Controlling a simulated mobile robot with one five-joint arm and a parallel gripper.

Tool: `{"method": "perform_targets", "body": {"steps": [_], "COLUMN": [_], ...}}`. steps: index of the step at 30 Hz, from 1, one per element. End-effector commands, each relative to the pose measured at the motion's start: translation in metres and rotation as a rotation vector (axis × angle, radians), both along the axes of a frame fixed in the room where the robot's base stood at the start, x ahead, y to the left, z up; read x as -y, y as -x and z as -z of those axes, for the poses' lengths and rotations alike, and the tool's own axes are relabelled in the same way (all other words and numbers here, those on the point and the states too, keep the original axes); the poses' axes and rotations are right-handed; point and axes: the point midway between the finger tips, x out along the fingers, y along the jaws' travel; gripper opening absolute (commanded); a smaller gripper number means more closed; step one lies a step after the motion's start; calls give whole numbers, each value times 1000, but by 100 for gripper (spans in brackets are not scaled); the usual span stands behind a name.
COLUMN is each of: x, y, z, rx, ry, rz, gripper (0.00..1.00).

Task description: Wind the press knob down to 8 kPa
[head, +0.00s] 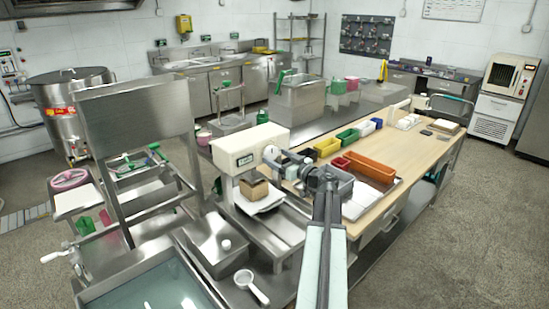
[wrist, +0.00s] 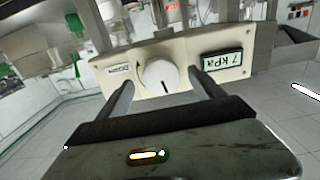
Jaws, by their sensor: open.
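The press (head: 248,140) is a cream-coloured head on a metal stand in the middle of the head view. Its cream front panel fills the upper wrist view, with a round white press knob (wrist: 159,77) whose dark mark points down. A small display (wrist: 222,63) right of the knob reads 7 kPa. My gripper (wrist: 160,80) is open, with one finger on each side of the knob. I cannot tell whether either finger touches it.
A brown box (head: 254,188) stands under the press head. A wooden-topped bench (head: 405,148) with several coloured bins extends right and back. A water-filled basin (head: 150,288) and a white scoop (head: 252,287) are in front. The floor at right is clear.

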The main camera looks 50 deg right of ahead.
Motion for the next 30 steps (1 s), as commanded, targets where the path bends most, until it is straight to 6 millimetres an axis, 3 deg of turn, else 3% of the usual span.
{"method": "perform_targets", "body": {"steps": [4,12,19,30], "x": [1,0,0,-1], "y": [-15,-17,-17,-17], "z": [0,0,0,0], "rx": [0,-1,-1,3], "ry": [0,0,0,-49], "rz": [-2,-2,-2,-3], "gripper": [77,77,15,15]}}
